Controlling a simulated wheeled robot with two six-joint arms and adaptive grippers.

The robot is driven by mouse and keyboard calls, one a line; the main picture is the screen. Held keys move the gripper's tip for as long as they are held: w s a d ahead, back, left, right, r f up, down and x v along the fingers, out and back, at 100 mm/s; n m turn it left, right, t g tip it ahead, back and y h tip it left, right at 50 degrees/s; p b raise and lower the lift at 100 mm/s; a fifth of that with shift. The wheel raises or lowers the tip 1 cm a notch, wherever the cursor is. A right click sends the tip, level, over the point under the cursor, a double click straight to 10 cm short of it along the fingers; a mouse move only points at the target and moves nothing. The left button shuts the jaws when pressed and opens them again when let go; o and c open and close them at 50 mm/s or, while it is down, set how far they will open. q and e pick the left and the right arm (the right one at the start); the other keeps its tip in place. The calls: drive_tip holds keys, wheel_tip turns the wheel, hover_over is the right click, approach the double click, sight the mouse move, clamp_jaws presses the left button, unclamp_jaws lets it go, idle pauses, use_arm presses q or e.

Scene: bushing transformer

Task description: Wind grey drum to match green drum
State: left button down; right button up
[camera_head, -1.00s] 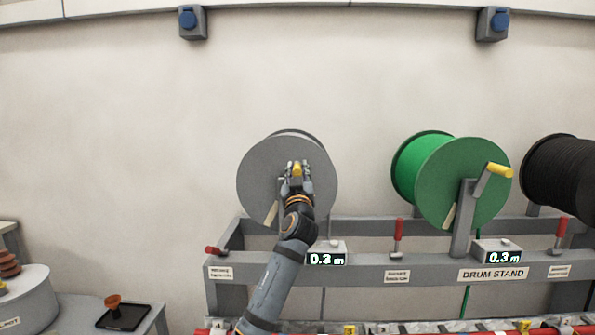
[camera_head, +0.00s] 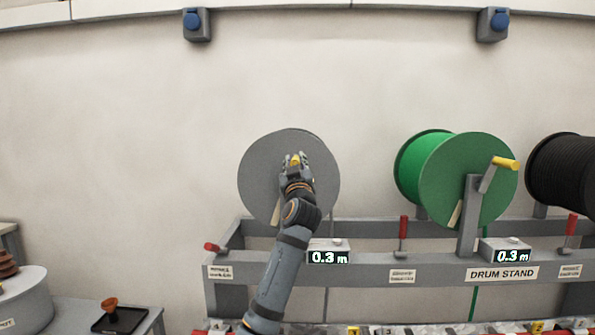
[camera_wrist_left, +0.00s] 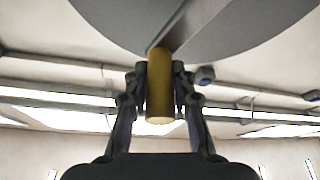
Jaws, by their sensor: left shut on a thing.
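The grey drum (camera_head: 262,180) hangs on the drum stand, left of the green drum (camera_head: 470,185). My left gripper (camera_head: 296,160) is in front of the grey drum, shut on its yellow crank handle (camera_head: 295,161). In the left wrist view the yellow handle (camera_wrist_left: 159,95) stands between the two fingers, with the grey disc behind it. My arm hides part of the crank and the drum's lower right. The counter (camera_head: 327,257) under the grey drum reads 0.3 m. The counter (camera_head: 510,256) under the green drum also reads 0.3 m. My right gripper is not in view.
A black drum (camera_head: 565,175) is at the far right. Red levers (camera_head: 404,228) rise from the stand's frame (camera_head: 430,268). A table with a black tray (camera_head: 119,320) is at lower left.

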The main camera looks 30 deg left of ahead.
use_arm(q)
drive_tip(key=c, duration=1.3)
unclamp_jaws()
drive_tip(key=shift+o, duration=1)
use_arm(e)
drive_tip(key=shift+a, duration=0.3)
use_arm(q)
drive_tip(key=shift+s+f, duration=0.1)
drive_tip(key=shift+s, duration=0.05)
drive_tip(key=v, duration=1.1)
drive_tip(key=shift+s+d, duration=0.2)
drive_tip(key=shift+s, duration=0.15)
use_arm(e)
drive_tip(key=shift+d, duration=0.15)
